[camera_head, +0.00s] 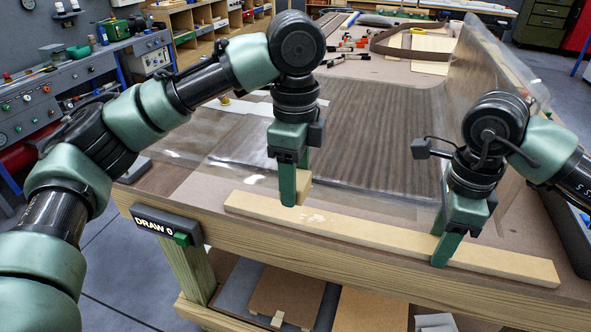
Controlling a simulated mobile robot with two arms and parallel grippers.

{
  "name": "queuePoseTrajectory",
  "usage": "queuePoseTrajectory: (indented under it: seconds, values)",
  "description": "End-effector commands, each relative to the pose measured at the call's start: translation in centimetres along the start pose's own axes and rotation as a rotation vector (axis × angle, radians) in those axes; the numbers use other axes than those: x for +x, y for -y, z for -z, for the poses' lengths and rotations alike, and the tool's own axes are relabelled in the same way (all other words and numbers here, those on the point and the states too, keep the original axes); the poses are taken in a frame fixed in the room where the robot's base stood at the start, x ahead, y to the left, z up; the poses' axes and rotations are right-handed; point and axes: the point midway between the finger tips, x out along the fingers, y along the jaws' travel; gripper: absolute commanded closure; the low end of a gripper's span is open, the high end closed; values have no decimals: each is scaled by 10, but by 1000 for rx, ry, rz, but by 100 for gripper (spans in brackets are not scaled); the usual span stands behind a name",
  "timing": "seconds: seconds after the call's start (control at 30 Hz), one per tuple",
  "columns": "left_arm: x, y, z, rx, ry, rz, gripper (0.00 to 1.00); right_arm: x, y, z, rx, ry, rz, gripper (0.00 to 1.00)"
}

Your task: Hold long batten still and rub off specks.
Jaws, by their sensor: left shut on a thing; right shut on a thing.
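The long batten (375,236) is a pale wooden strip lying along the near edge of the table. Whitish specks (314,217) show on its upper face, left of its middle. My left gripper (296,187) points down above the batten's left part, just behind the specks. It is shut on a small tan block (304,188), mostly hidden by the near finger; I cannot tell whether the block touches the batten. My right gripper (445,240) is shut across the batten on its right part, with one finger over the near side. Its far finger is partly hidden.
A clear film (190,146) lies over dark veneer (375,120) behind the batten and rises at the right. A "DRAW 0" box (167,224) is fixed to the table's front left. Clamps (350,45) and a brown strap (385,42) lie at the far end.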

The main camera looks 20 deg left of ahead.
Motion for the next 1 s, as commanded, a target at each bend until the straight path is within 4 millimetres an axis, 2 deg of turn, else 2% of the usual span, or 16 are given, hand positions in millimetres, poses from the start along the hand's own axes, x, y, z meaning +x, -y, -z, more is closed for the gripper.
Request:
queuePoseTrajectory:
  seconds: [0.47,0.5,0.53,0.57,1.0]
  values:
    - [49,-1,0,0,1,-3,87,0,0,0,0,1,0,64]
    - [53,-1,2,2,0,-2,93,0,0,0,-1,1,0,64]
    - [50,0,6,3,-1,1,94,0,0,0,-1,1,0,65]
    - [52,0,9,3,0,0,100,0,0,0,-1,1,0,64]
    - [52,0,49,3,-1,-1,100,0,0,0,0,0,0,64]
